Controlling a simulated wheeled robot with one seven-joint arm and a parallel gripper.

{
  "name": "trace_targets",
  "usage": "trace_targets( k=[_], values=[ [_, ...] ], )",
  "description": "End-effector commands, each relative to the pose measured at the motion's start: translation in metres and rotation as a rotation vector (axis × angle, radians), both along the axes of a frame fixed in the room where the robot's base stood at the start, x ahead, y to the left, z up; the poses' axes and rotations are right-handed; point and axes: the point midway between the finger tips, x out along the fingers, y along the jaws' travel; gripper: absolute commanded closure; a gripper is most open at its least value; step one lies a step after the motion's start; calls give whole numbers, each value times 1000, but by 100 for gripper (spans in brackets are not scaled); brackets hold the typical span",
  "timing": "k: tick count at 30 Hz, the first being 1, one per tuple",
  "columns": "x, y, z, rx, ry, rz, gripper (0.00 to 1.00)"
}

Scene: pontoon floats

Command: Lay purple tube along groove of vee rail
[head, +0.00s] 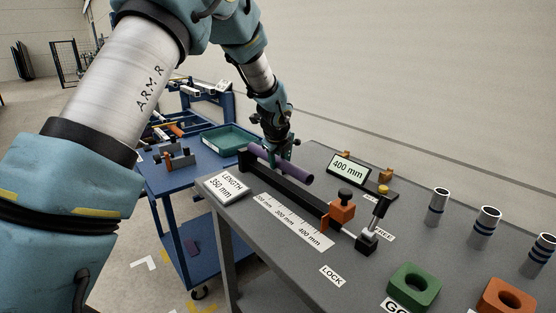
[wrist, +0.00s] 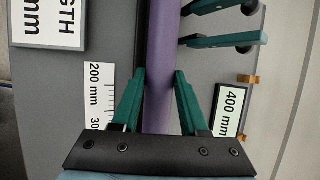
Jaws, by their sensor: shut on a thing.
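The purple tube (head: 300,174) is between the jaws of my gripper (head: 279,151), which is shut on it. In the wrist view the tube (wrist: 162,40) runs up the picture between the teal fingers (wrist: 160,73). The black vee rail (head: 295,190) lies on the grey table, running from back left to front right. The tube is over the rail's far end, roughly in line with it. In the wrist view the rail (wrist: 136,45) shows as a dark strip left of the tube. The groove is mostly hidden, and I cannot tell whether the tube touches it.
An orange block with a black knob (head: 342,208) and a black-knobbed lever (head: 373,228) stand at the rail's near end. A 400 mm display (head: 348,170) is behind. A LENGTH sign (head: 226,186) lies left.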

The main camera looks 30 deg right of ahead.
Motion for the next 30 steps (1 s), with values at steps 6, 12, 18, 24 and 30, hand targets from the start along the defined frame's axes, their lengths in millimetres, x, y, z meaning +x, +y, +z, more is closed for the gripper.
trace_targets(
  k=[6, 12, 18, 24, 30],
  values=[
    [0, 0, 1, 0, -2, -1, 100],
    [0, 0, 1, -1, -1, 0, 100],
    [0, 0, -3, 0, -2, -1, 100],
    [0, 0, -8, 0, -2, -1, 100],
    [0, 0, -12, 0, -2, -1, 100]
  ],
)
